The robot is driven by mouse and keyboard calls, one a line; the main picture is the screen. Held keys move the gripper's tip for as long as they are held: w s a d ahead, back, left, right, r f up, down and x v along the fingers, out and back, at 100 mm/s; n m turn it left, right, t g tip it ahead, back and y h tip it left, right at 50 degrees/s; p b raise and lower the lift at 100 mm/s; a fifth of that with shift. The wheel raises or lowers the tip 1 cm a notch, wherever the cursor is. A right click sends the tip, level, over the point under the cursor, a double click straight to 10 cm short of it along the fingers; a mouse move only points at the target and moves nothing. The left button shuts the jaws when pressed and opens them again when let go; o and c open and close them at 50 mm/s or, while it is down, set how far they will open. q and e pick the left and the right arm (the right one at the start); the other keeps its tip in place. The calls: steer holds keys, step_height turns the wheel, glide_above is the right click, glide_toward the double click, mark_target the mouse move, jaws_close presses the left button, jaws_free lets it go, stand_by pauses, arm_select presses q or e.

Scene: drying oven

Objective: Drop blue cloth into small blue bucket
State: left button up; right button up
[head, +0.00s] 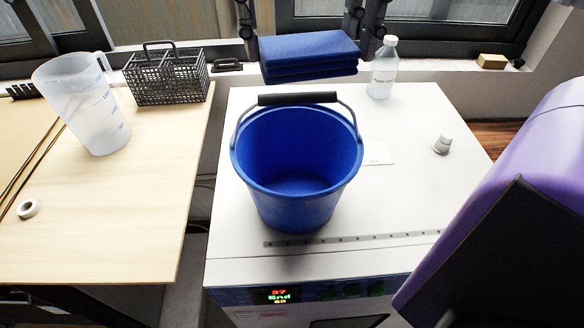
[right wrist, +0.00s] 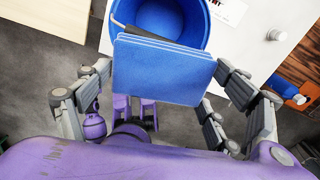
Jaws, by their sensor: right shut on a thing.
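The blue cloth (head: 310,52) is a folded, layered stack, held up in the air. In the head view it shows above and beyond the bucket. My right gripper (head: 306,40) has its dark fingers at the two sides of the cloth. In the right wrist view the gripper (right wrist: 165,82) is shut on the cloth (right wrist: 163,68), which overlaps the near part of the bucket rim (right wrist: 206,22). The blue bucket (head: 298,205) stands upright on the white oven top. Its inside looks empty, and its wire handle with black grip (head: 297,99) is raised at the far rim. My left gripper is not in view.
A wooden table (head: 150,215) at left holds a plastic jug (head: 90,112), a black basket (head: 168,80) and a tape roll (head: 28,208).

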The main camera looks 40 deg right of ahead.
steer(key=shift+f, duration=0.3)
steer(key=o, duration=1)
step_height(320, 180, up, 12)
